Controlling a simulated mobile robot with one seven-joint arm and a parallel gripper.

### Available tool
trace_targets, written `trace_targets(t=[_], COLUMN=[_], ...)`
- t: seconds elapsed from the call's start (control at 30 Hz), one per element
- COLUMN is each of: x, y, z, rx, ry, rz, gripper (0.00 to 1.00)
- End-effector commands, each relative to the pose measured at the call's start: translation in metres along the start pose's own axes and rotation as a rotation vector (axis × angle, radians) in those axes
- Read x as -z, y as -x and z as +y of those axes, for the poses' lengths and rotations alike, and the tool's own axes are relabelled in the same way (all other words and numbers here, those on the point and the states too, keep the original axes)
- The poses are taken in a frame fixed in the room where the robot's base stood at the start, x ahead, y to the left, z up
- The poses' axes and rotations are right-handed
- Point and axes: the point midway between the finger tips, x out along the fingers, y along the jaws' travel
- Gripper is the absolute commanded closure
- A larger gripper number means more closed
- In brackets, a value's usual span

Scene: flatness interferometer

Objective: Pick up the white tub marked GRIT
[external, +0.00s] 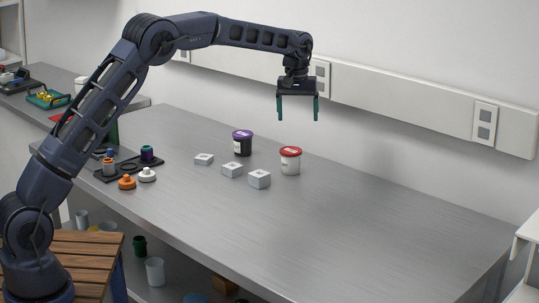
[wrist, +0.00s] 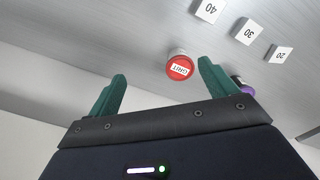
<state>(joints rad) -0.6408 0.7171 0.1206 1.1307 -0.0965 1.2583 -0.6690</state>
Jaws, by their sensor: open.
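The white tub marked GRIT (external: 290,163) has a red lid and stands upright on the grey bench, right of a dark tub. In the wrist view its red lid (wrist: 180,69), with a white label reading GRIT, shows between and beyond my fingertips. My gripper (external: 298,118) is open and empty, pointing down, well above the bench and above the tub in the external view. Its green fingers (wrist: 162,80) are spread apart in the wrist view and touch nothing.
A dark tub with a purple lid (external: 242,143) stands left of the GRIT tub. White blocks (external: 259,179) lie in front, marked 40, 30 and 20 in the wrist view. A dark tray (external: 118,171) with small parts lies at left. The bench's right side (external: 400,222) is clear.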

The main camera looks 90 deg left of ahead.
Motion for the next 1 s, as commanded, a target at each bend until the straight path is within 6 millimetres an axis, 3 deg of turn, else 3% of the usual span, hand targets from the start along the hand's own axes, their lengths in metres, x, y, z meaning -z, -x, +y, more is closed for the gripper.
trace_targets(t=[0.1,0.3,0.57,0.83,1.0], x=[0.036,0.069,0.077,0.076,0.076], y=[-0.033,-0.066,-0.083,-0.12,-0.131], z=[-0.009,-0.02,-0.023,-0.025,-0.026], rx=[0.018,0.033,0.038,0.039,0.038], ry=[0.063,0.129,0.146,0.145,0.145], rz=[-0.01,-0.018,-0.021,-0.022,-0.021], gripper=[0.15,0.15,0.15,0.15,0.15])
